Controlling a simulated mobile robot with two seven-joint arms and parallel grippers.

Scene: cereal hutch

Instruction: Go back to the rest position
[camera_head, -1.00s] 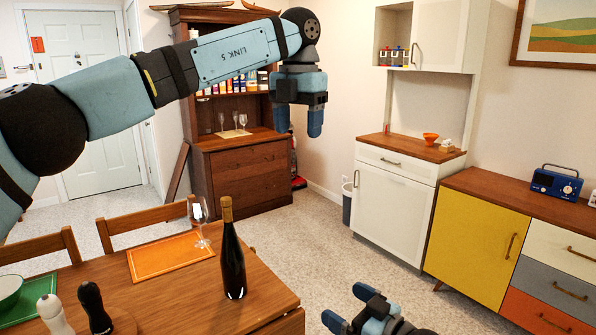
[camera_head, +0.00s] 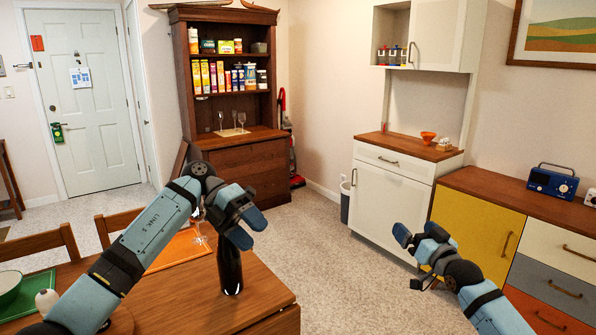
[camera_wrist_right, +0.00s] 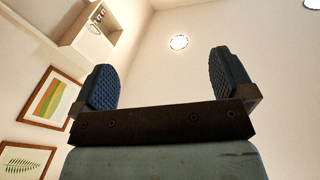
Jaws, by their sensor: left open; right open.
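My left gripper (camera_head: 247,229) is in the head view, over the right part of the dining table. It is open and looks empty. It covers the upper part of the dark bottle (camera_head: 230,272); I cannot tell the gap between them. My right gripper (camera_head: 410,240) is at the lower right, in front of the white cabinet and the yellow door. It is open. In the right wrist view its two blue fingers (camera_wrist_right: 168,80) stand wide apart with nothing between them, and it faces up at the wall and ceiling.
The wooden table (camera_head: 262,300) holds an orange placemat (camera_head: 180,250), a wine glass partly hidden, and a green placemat (camera_head: 30,297). A hutch (camera_head: 235,165) with cereal boxes stands behind. The white cabinet (camera_head: 385,205) and coloured sideboard (camera_head: 478,225) are at right. The carpet between is clear.

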